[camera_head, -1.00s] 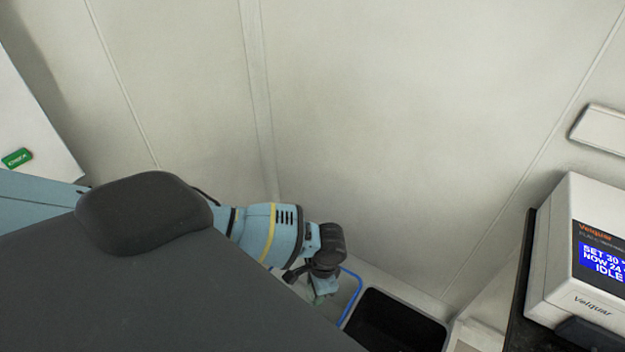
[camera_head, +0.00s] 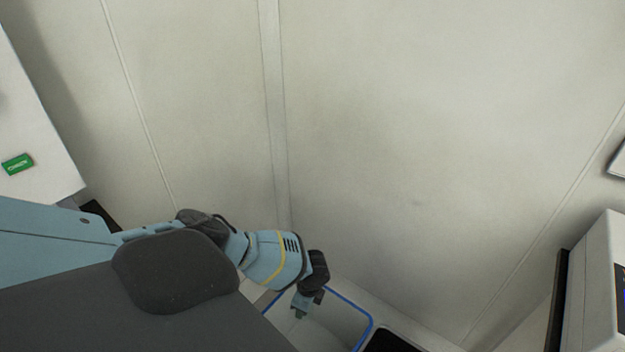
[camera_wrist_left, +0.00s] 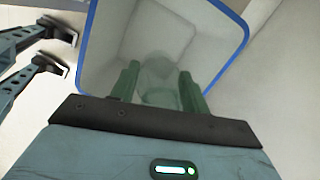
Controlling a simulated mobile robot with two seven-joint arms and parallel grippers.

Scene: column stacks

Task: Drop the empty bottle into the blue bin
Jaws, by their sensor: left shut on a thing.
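The clear bottle (camera_wrist_left: 158,84) is pale and see-through, between the two green fingers of my left gripper (camera_wrist_left: 158,88) in the left wrist view. The gripper is shut on it. The blue-rimmed bin (camera_wrist_left: 85,45) with pale inner walls lies beyond the bottle in that view, with the bottle seen against its inside. In the head view my left gripper (camera_head: 299,312) points down over the opening of the bin (camera_head: 348,301). The bottle cannot be made out clearly there.
A black-lined bin (camera_head: 390,341) stands right beside the blue-rimmed bin. A pale wall (camera_head: 420,150) rises close behind both. A white device (camera_head: 603,290) is at the right edge, and a white surface with a green label (camera_head: 18,164) at the left.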

